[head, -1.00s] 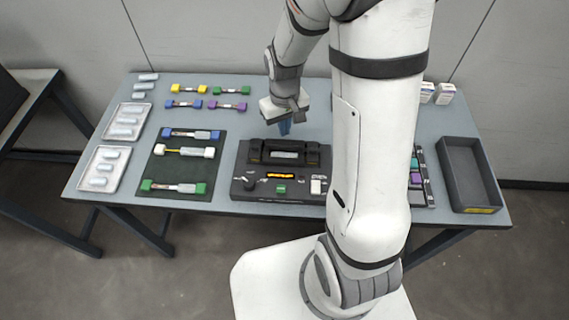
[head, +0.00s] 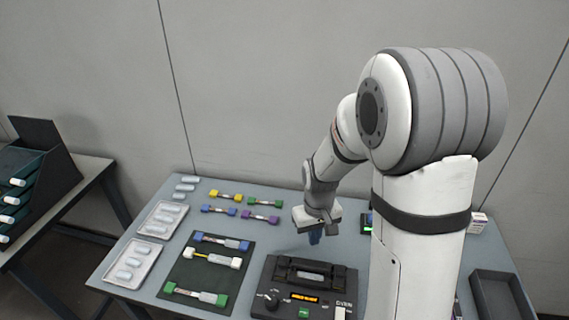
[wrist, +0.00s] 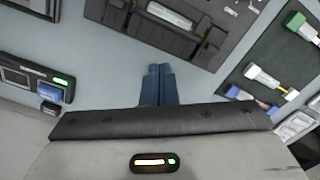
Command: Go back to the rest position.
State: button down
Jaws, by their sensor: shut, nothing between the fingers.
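My gripper (head: 315,238) hangs over the table just behind the black oven device, with its blue fingers pointing down. In the wrist view the blue fingers (wrist: 158,84) are together, with nothing between them. The fingers are apart from the oven device (head: 300,290), which also shows at the top of the wrist view (wrist: 190,22). The arm's upper part hides some of the table's right side in the head view.
A dark mat (head: 203,293) with several splice pieces lies left of the oven. Two white trays (head: 148,248) stand further left. A black bin (head: 497,297) is at the right. A small device with a green light (wrist: 61,81) shows in the wrist view.

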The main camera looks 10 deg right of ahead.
jog(key=s+d+r+m+t, duration=0.1)
jog(key=s+r+m+t, duration=0.1)
jog(key=s+r, duration=1.3)
jog(key=shift+s+d+r+t, duration=0.2)
jog(key=shift+d+r+t, duration=0.25)
jog(key=shift+t, duration=0.15)
dwell(0.8)
